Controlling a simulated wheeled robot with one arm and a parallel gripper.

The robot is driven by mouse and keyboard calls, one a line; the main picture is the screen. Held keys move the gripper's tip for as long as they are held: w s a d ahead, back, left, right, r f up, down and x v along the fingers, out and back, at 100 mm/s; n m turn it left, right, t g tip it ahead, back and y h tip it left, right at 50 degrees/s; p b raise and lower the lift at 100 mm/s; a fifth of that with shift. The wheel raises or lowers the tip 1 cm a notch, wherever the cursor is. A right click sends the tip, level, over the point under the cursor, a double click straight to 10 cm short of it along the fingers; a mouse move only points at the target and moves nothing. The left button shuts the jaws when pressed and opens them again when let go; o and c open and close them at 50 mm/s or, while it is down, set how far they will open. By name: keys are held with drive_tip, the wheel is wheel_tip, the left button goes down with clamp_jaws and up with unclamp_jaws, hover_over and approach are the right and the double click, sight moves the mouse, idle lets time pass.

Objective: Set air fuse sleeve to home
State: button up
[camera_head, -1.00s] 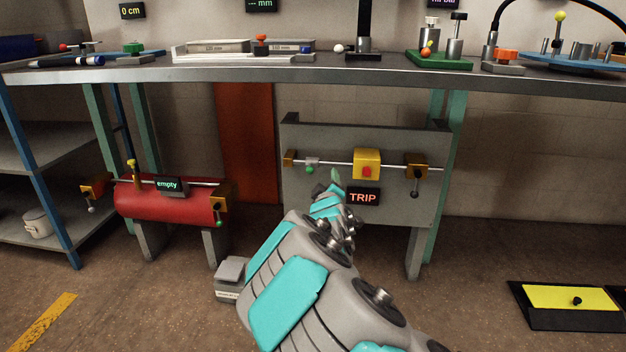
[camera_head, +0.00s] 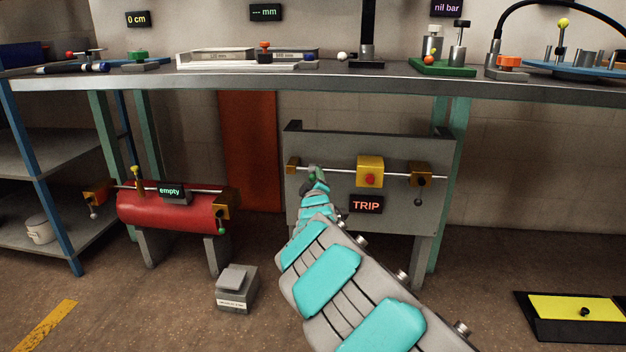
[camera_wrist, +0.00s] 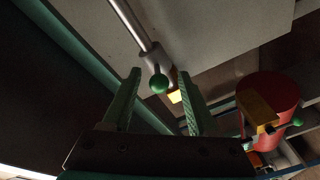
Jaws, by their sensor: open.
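The air fuse appears to be the grey panel (camera_head: 400,215) under the bench, with a thin horizontal rod and a sign reading TRIP (camera_head: 366,205). A small grey sleeve with a green ball knob (camera_wrist: 159,82) sits on the rod near its left end; in the head view my gripper mostly hides it. My gripper (camera_head: 316,172) is at that sleeve. In the wrist view my gripper (camera_wrist: 158,74) is open, with the green knob between its two green fingers and no clear contact. A brass end block (camera_head: 292,166) stands just left of the sleeve.
A yellow block with a red button (camera_head: 370,171) and a brass block with a hanging knob (camera_head: 421,176) sit farther right on the rod. A red cylinder (camera_head: 165,208) stands left, marked empty. The bench edge (camera_head: 240,80) runs above. A grey box (camera_head: 237,288) stands on the floor.

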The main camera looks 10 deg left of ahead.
drive_tip(key=shift+w, duration=0.3)
clamp_jaws()
idle(0.4)
idle(1.0)
